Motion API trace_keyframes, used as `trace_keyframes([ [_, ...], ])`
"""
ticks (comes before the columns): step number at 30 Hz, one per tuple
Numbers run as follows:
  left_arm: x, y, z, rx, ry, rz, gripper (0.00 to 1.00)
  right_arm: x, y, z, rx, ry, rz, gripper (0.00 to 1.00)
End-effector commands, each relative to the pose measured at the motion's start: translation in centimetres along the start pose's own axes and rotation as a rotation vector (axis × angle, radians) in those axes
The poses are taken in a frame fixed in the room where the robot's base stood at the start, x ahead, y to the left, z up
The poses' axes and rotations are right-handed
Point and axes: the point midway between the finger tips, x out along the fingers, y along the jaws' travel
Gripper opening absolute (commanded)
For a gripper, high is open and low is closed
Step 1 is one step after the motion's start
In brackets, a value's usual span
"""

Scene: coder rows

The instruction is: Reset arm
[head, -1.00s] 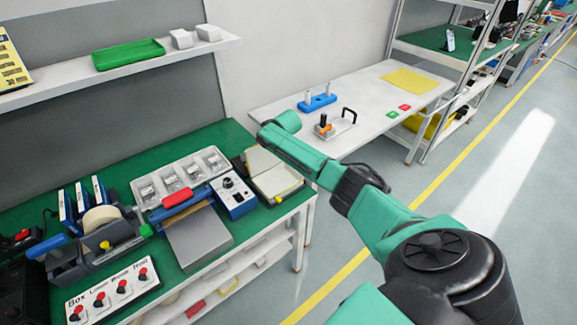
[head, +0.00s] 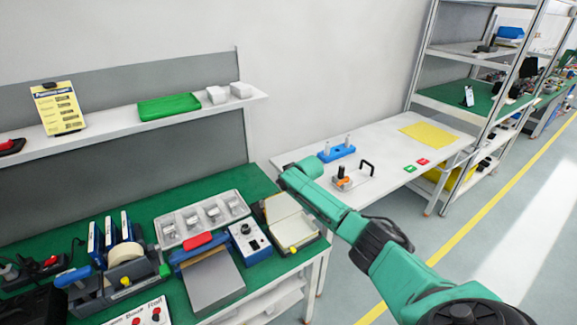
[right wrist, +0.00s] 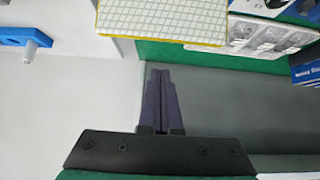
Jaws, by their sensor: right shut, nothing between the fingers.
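My right arm, green with black joints, reaches in from the lower right of the head view. Its far end is over the gap between the green-topped bench (head: 150,205) and the white table (head: 385,140). The fingers are hidden in that view. In the right wrist view my right gripper (right wrist: 161,72) shows two dark fingers pressed together, with nothing between them. They point toward a yellow-edged white grid surface (right wrist: 160,20) and appear clear of it. My left gripper is in neither view.
The white table holds a blue peg block (head: 337,154). A shelf (head: 115,122) runs above the bench.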

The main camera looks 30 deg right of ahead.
Motion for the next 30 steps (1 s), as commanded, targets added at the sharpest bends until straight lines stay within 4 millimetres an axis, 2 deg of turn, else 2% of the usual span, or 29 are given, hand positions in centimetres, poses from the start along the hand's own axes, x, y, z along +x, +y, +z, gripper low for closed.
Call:
trace_keyframes([
  [3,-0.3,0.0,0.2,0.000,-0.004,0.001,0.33,-2.6,0.1,-1.0,-0.004,0.002,0.000,0.00],
  [9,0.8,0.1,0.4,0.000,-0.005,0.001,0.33,-6.9,0.0,-2.7,-0.003,0.003,0.001,0.00],
  [12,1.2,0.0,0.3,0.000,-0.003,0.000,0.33,-8.4,0.1,-3.3,-0.002,0.002,0.001,0.00],
  [16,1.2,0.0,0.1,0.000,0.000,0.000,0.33,-9.2,0.0,-3.6,0.000,0.000,0.000,0.00],
  [22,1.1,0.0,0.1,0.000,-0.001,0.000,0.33,-9.2,-0.4,-3.4,-0.006,-0.006,-0.004,0.00],
  [23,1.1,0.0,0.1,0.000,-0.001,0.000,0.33,-9.0,-0.8,-2.9,-0.014,-0.013,-0.008,0.00],
  [26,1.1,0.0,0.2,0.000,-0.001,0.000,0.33,-8.0,-4.2,0.7,-0.072,-0.067,-0.044,0.00],
  [29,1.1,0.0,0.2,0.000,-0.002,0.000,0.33,-7.6,-9.8,7.3,-0.164,-0.153,-0.105,0.00],
  [30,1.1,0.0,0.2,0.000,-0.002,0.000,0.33,-8.0,-11.9,10.2,-0.197,-0.186,-0.129,0.00],
])
